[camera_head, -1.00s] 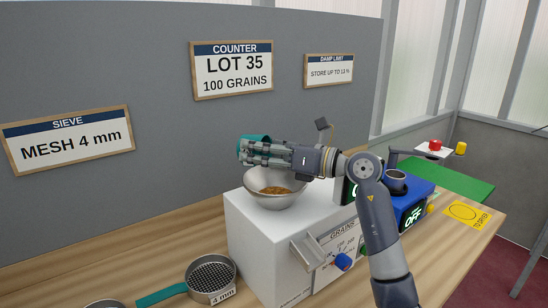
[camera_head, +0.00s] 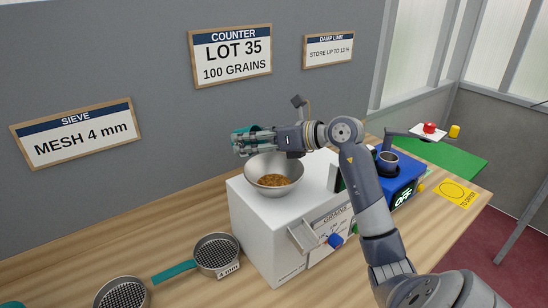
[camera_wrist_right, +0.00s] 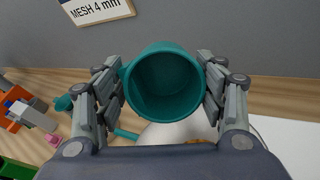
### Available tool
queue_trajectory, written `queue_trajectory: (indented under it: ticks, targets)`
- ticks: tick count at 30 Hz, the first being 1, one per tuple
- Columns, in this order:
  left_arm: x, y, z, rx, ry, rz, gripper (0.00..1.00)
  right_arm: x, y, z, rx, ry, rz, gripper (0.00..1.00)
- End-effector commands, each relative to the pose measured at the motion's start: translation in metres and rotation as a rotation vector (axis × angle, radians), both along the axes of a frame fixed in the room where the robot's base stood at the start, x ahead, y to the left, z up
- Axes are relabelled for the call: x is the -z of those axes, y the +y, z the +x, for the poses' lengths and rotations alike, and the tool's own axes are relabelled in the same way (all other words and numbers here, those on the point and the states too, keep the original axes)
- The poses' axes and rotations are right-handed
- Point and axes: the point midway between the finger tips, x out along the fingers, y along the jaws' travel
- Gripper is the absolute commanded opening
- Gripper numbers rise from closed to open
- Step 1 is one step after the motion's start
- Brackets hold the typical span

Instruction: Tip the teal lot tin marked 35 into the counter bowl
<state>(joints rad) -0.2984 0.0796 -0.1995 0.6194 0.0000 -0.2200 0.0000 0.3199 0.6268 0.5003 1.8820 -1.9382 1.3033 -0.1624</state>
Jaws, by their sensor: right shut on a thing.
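The teal lot tin (camera_head: 240,131) is held in my right gripper (camera_head: 247,143), above the back left rim of the counter bowl. In the right wrist view the tin (camera_wrist_right: 166,84) sits between both fingers, with a round dark teal face towards the camera; no grain shows on it. Its 35 mark is not visible. The metal counter bowl (camera_head: 257,170) stands on the white grain counter (camera_head: 258,225) and holds a small heap of golden-brown grain (camera_head: 273,181). Fingers hide most of the tin in the head view. My left gripper is out of view.
Two sieves (camera_head: 217,252) lie on the wooden bench at the front left. A blue device (camera_head: 400,185) with a dark cup stands right of the counter, beside a yellow card (camera_head: 455,192). The grey wall with signs (camera_head: 231,55) rises close behind.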

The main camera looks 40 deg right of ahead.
Motion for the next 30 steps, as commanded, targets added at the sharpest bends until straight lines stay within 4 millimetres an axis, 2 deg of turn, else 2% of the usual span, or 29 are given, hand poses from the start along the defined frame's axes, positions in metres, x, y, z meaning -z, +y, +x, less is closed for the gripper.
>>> queue_trajectory:
  ticks: [1, 14, 17, 18, 20, 30]
  targets:
    - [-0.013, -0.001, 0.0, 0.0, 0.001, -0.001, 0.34, -0.006, 0.0, 0.001, 0.001, 0.018, -0.007, 0.08]
    - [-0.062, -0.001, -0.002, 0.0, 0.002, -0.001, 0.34, -0.016, 0.001, 0.004, 0.002, 0.187, -0.079, 0.08]
    - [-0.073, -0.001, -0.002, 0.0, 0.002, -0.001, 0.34, -0.013, 0.001, 0.005, 0.004, 0.258, -0.111, 0.08]
    - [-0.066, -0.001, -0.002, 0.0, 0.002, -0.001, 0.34, -0.007, 0.002, 0.006, 0.002, 0.278, -0.12, 0.08]
    - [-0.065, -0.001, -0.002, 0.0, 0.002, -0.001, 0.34, -0.005, 0.002, 0.007, 0.005, 0.311, -0.134, 0.08]
    - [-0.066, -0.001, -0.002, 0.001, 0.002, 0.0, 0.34, -0.015, 0.004, 0.013, 0.009, 0.453, -0.19, 0.08]
